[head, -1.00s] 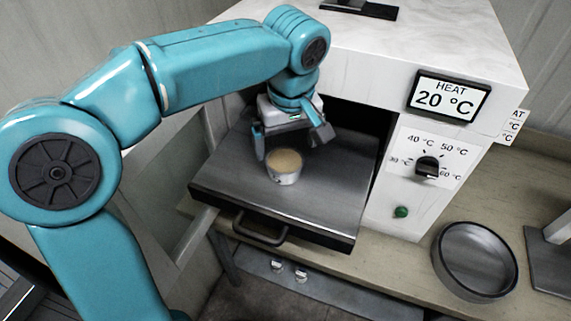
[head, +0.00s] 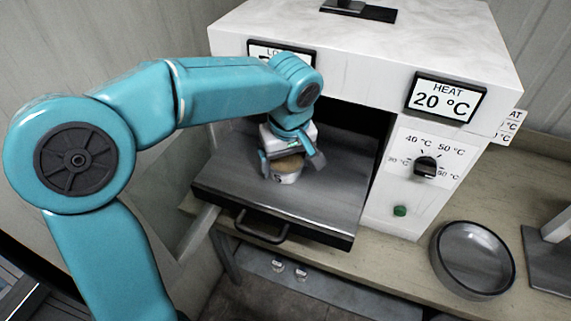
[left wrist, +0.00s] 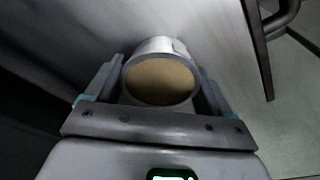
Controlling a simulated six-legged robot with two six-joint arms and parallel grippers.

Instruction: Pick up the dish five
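The dish (head: 285,177) is a small pale round cup with tan contents and a dark mark too small to read. It stands upright on the pulled-out grey tray (head: 325,204) of the white heater. My left gripper (head: 291,162) reaches down over it from behind, with one finger on each side. In the left wrist view the dish (left wrist: 160,82) lies between the two fingers. The fingers are spread, and I cannot tell whether either touches the dish. My right gripper is not in view.
The white heater (head: 400,50) stands over the tray, with a display reading 20 °C (head: 446,97), a dial (head: 425,167) and a green button (head: 400,211). A tray handle (head: 262,228) sticks out in front. A round metal pan (head: 472,260) stands on the bench at right.

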